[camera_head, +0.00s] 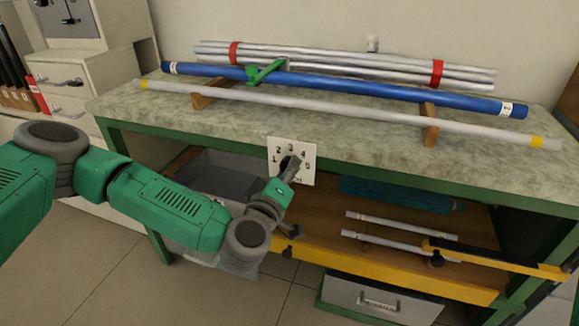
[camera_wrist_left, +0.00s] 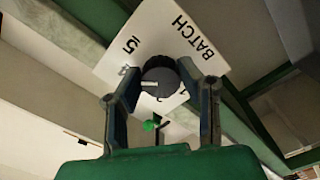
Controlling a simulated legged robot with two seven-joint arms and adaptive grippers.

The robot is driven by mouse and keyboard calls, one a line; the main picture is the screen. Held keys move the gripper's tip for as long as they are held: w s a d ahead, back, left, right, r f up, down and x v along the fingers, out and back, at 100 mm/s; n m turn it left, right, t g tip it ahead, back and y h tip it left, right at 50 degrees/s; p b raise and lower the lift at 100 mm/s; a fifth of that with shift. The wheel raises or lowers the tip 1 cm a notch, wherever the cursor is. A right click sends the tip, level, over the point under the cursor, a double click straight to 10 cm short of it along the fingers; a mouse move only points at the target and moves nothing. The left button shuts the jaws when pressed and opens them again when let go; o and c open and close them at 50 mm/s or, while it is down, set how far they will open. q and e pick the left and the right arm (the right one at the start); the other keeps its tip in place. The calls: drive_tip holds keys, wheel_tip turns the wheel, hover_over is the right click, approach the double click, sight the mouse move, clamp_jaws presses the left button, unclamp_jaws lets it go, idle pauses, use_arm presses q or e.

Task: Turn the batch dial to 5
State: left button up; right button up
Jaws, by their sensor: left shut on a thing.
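The white dial plate (camera_head: 307,175) is fixed to the front edge of the bench, with numbers 1 to 5 around a dark batch dial (camera_head: 287,162). My left gripper (camera_head: 285,178) is at the dial and partly hides it. In the left wrist view the plate (camera_wrist_left: 150,32) reads BATCH, and the round dark dial knob (camera_wrist_left: 161,74) sits between the two fingers of my left gripper (camera_wrist_left: 160,88), which is shut on it. A pale line shows at the knob's lower edge; I cannot tell which number it points at. My right gripper is not in view.
The bench top (camera_head: 130,105) carries a blue rod (camera_head: 340,86), a long grey rod (camera_head: 330,108) on wooden supports and banded silver rods (camera_head: 340,64). A lower shelf with a yellow front edge (camera_head: 380,268) holds short rods (camera_head: 400,225). Floor is clear at lower left.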

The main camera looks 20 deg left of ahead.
use_arm(q)
drive_tip(key=shift+w+a+r+m+p, duration=0.1)
drive_tip(key=shift+r+m+p, duration=0.05)
drive_tip(key=shift+m+p, duration=2)
drive_tip(key=shift+w+a+r+m+p, duration=0.1)
drive_tip(key=shift+m+p, duration=1.75)
drive_tip(key=shift+p, duration=0.6)
drive_tip(key=o, duration=1.1)
drive_tip(key=shift+o, duration=0.2)
drive_tip(key=shift+s+f, duration=0.1)
drive_tip(key=shift+s+f, duration=0.1)
drive_tip(key=s, duration=1.1)
drive_tip(key=shift+s+a, duration=0.2)
drive_tip(key=shift+s, duration=0.2)
